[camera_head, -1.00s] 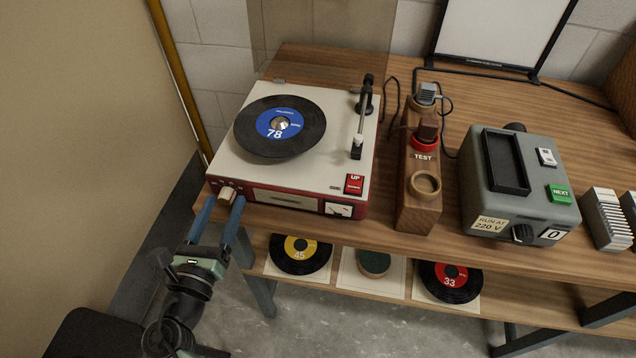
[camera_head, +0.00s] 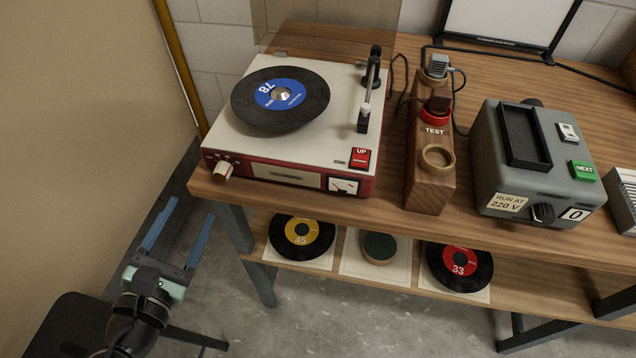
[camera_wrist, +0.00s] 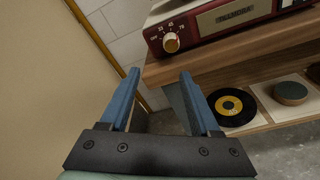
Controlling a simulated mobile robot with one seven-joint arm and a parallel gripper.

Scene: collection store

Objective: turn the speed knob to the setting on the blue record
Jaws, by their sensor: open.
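The blue-labelled record (camera_head: 281,97) lies on the turntable (camera_head: 300,145); its label reads 78, now upside down. The speed knob (camera_head: 223,171) is a small cream and brown knob at the left end of the red front panel. It also shows in the wrist view (camera_wrist: 171,42), with small markings in an arc above it, 78 at the right end. Its exact pointer setting is too small to tell. My gripper (camera_head: 190,208) is open and empty, below and left of the knob, clear of it. Its blue fingers (camera_wrist: 159,73) show nothing between them.
A yellow 45 record (camera_head: 302,238) and a red 33 record (camera_head: 460,267) lie on the lower shelf. A wooden TEST block (camera_head: 430,180) and a grey box (camera_head: 540,190) stand right of the player. A beige panel is close on the left.

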